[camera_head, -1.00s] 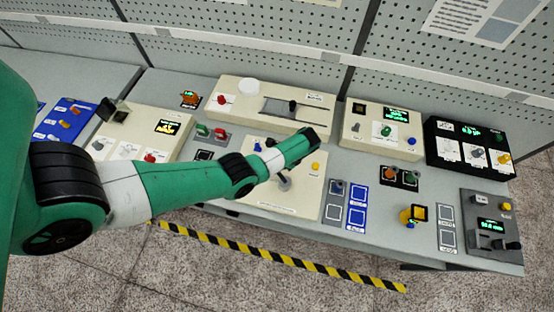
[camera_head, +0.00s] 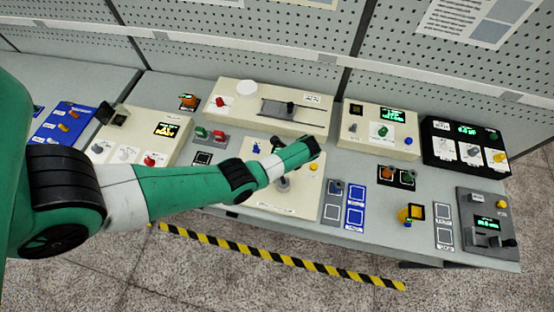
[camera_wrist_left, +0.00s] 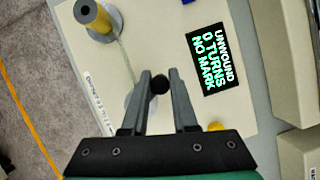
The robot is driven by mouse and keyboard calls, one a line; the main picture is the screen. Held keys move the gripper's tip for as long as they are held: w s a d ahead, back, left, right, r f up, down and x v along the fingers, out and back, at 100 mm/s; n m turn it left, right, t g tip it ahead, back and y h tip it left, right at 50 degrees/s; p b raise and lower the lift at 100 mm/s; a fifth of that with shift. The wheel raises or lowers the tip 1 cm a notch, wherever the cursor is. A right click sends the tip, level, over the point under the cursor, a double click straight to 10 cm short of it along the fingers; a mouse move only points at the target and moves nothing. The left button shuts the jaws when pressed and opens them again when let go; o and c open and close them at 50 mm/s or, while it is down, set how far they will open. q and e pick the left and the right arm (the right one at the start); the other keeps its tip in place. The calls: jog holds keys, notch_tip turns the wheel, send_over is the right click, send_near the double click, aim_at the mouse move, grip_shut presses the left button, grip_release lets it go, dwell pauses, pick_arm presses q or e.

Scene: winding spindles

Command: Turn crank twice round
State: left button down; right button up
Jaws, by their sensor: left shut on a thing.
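The cream winding panel (camera_head: 290,203) lies in the middle of the bench. A grey crank hub (camera_head: 283,184) shows on it beneath my arm. In the left wrist view a round black crank knob (camera_wrist_left: 160,84) sits between the fingertips of my left gripper (camera_wrist_left: 159,80), which is shut on it. The rest of the crank is mostly hidden by the fingers. A yellow spool (camera_wrist_left: 92,14) on a grey disc has a cord running towards the crank. The panel's display (camera_wrist_left: 212,60) reads "UNWOUND 0 TURNS NO MARK". My right gripper is not in view.
A yellow button (camera_wrist_left: 216,127) is close to my right finger in the wrist view. A cream slider box (camera_head: 270,108) stands behind the panel. Blue and grey pads (camera_head: 355,205) lie to its right. A black-yellow floor stripe (camera_head: 285,263) runs in front.

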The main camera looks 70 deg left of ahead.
pick_arm(q)
jog(key=m, duration=0.1)
jog(key=w+m+t+p, duration=0.1)
jog(key=m, duration=0.1)
jog(key=w+m+y+p, duration=0.1)
jog(key=shift+d+r+m+t, duration=0.15)
jog(key=shift+d+m+t, duration=0.1)
jog(key=shift+m+t, duration=0.05)
jog(key=m, duration=0.1)
jog(key=w+m+t+p, duration=0.1)
jog(key=shift+d+m, duration=0.3)
jog(key=shift+w+d+m+t+p, duration=0.3)
jog(key=shift+m+p, duration=0.15)
jog(key=shift+m, duration=0.3)
jog(key=shift+w+d+m+t+p, duration=0.15)
jog(key=shift+m+t+p, duration=0.2)
jog(key=shift+m, duration=0.4)
jog(key=c, duration=0.7)
grip_release()
jog(key=shift+d, duration=0.1)
jog(key=p+v, duration=0.5)
jog(key=v, duration=0.6)
jog(key=shift+d+r, duration=0.1)
